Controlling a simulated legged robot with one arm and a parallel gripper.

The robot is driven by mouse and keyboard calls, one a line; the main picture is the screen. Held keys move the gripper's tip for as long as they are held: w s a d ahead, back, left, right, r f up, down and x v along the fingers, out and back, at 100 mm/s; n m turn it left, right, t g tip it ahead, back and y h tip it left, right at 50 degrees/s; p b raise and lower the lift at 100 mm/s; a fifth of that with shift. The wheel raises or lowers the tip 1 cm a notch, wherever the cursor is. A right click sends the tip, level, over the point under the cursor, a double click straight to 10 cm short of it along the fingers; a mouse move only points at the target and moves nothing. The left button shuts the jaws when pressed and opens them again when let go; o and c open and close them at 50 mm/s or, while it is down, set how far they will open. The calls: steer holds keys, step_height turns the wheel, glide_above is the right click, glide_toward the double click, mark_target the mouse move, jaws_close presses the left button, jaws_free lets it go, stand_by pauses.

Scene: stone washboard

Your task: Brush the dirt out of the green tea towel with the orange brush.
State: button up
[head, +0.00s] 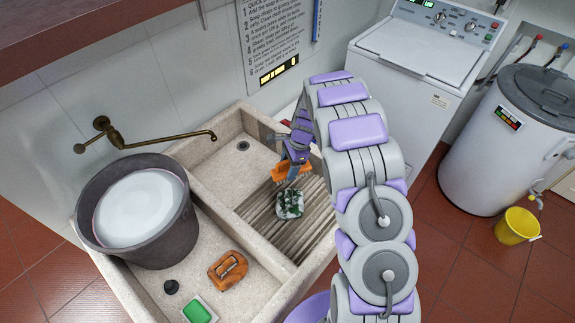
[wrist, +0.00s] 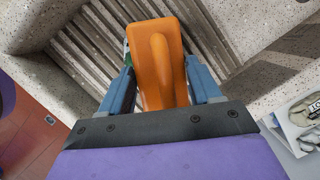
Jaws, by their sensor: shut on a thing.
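My gripper (head: 296,157) is shut on the orange brush (head: 289,171), over the upper part of the ribbed stone washboard (head: 262,213). In the wrist view the brush (wrist: 156,60) sits between the two blue fingers (wrist: 157,88) and hides most of what lies beyond it. The green tea towel (head: 290,204), dark green with pale whitish patches, lies bunched on the ribs just below the brush in the head view. The brush looks close to the towel's upper edge; I cannot tell whether they touch. Only a thin green sliver shows beside the brush in the wrist view.
A dark tub (head: 180,234) of whitish liquid stands left on the stone sink. An orange object (head: 228,270), a green block (head: 197,311) and a dark stopper (head: 171,287) lie on the front ledge. A brass tap (head: 160,139) reaches over the sink. The washboard's left ribs are clear.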

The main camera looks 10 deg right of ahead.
steer(key=shift+f+m, duration=0.15)
steer(key=shift+m, duration=0.15)
steer(key=shift+a+f, duration=0.3)
steer(key=shift+a, duration=0.4)
steer(key=shift+a+f+b, duration=0.4)
steer(key=shift+f+b, duration=0.15)
steer(key=shift+b, duration=0.05)
steer(key=f+b, duration=0.1)
steer(key=d+f+b, duration=0.1)
steer(key=f, duration=0.1)
steer(key=d+f+b, duration=0.1)
steer(key=shift+s+d+f, duration=0.15)
steer(key=shift+s+d, duration=0.1)
steer(key=shift+s, duration=0.15)
steer(key=shift+f, duration=0.3)
steer(key=shift+a+f, duration=0.15)
steer(key=shift+a, duration=0.1)
steer(key=shift+s+a, duration=0.1)
steer(key=shift+a, duration=0.4)
steer(key=shift+d, duration=0.1)
